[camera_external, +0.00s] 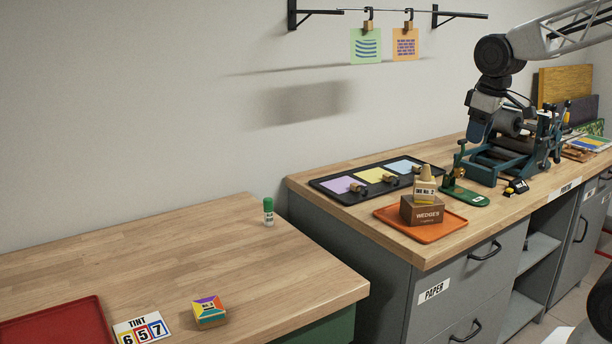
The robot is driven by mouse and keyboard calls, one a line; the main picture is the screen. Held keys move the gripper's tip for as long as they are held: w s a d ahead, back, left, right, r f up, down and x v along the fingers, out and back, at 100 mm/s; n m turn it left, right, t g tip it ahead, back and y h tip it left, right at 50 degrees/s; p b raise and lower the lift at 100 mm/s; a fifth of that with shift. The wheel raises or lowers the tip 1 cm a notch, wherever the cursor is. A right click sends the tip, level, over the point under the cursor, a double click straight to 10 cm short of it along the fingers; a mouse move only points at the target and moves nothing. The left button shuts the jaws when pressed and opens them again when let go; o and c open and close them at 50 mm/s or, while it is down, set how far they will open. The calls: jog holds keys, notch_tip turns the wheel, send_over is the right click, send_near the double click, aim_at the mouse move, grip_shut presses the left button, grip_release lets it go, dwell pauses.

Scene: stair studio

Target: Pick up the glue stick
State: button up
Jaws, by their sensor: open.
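The glue stick (268,212) stands upright near the back right of the left wooden worktop (200,255). It has a green cap and a pale body with a small dark label. My gripper (478,132) hangs from my arm at the upper right, in front of the teal press, far to the right of the glue stick and well apart from it. It is open, and I see nothing held in it. Its fingertips are small and hard to separate from the press behind.
A colourful block (208,312), a TINT card (141,329) and a red tray (60,325) lie on the left worktop. A gap separates the right bench, with its orange tray (448,229), black tray (333,190) and teal press (490,170). Space around the glue stick is clear.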

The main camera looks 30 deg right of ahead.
jog(key=w+a+n, duration=0.2)
jog(key=w+a, duration=0.1)
jog(key=w, duration=0.3)
jog(key=w+a+n, duration=0.2)
jog(key=w+a, duration=0.1)
jog(key=w, duration=0.4)
jog(key=n+g, duration=0.2)
jog(key=n, duration=0.9)
send_near(268, 199)
jog(key=f, duration=0.5)
jog(key=shift+d, duration=0.25)
jog(key=shift+w+a+f, duration=0.2)
jog(key=shift+a+f, duration=0.15)
jog(key=shift+f, duration=0.05)
jog(key=shift+f, duration=1.25)
